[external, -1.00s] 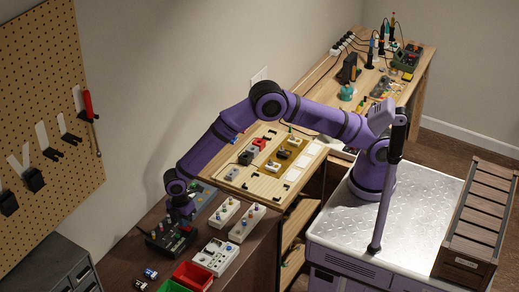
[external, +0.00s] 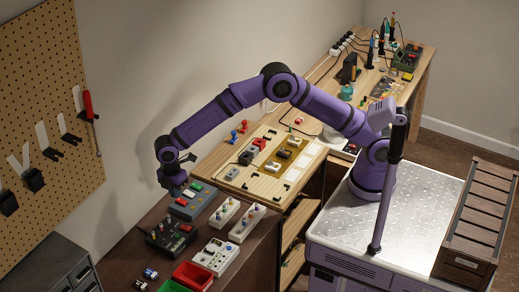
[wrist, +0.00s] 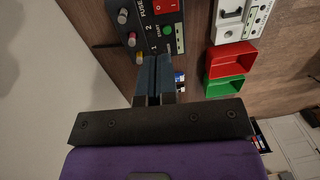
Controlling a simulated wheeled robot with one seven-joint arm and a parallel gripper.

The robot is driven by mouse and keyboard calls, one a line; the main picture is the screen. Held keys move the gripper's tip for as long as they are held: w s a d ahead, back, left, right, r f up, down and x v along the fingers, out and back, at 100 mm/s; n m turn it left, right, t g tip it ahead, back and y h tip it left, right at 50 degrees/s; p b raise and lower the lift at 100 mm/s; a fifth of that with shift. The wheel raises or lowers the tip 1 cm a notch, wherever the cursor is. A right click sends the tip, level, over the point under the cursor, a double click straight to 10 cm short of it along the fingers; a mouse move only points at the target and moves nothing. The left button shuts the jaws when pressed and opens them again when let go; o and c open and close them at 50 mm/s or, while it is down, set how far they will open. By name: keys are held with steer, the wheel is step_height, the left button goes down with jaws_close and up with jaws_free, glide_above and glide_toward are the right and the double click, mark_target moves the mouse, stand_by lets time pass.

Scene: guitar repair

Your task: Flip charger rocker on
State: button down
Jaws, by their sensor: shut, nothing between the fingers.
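A black box (external: 172,235) stands on the dark brown bench top. In the wrist view this box (wrist: 150,28) shows a red rocker (wrist: 166,7), a green button (wrist: 168,31), small knobs along its left edge and white lettering. I cannot tell which way the rocker is tipped. A blue-grey box (external: 193,203) with red and green parts stands behind it; I cannot read which device is the charger. My gripper (external: 172,190) is raised above the bench near the blue-grey box, touching nothing. Its fingers (wrist: 155,62) are shut together and empty.
White units (external: 225,213) and a white panel (external: 215,257) stand right of the black box. A red bin (external: 193,275) and a green bin (wrist: 222,88) are at the front. A pegboard wall (external: 60,90) is at the left. Air above the bench is clear.

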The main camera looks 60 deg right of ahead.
mark_target(189, 228)
steer(key=shift+s+g, duration=0.3)
steer(key=shift+s, duration=0.4)
steer(key=f, duration=0.4)
steer(key=s+f, duration=0.1)
steer(key=f, duration=0.4)
steer(key=s+f, duration=0.1)
steer(key=f, duration=0.3)
steer(key=shift+f, duration=0.4)
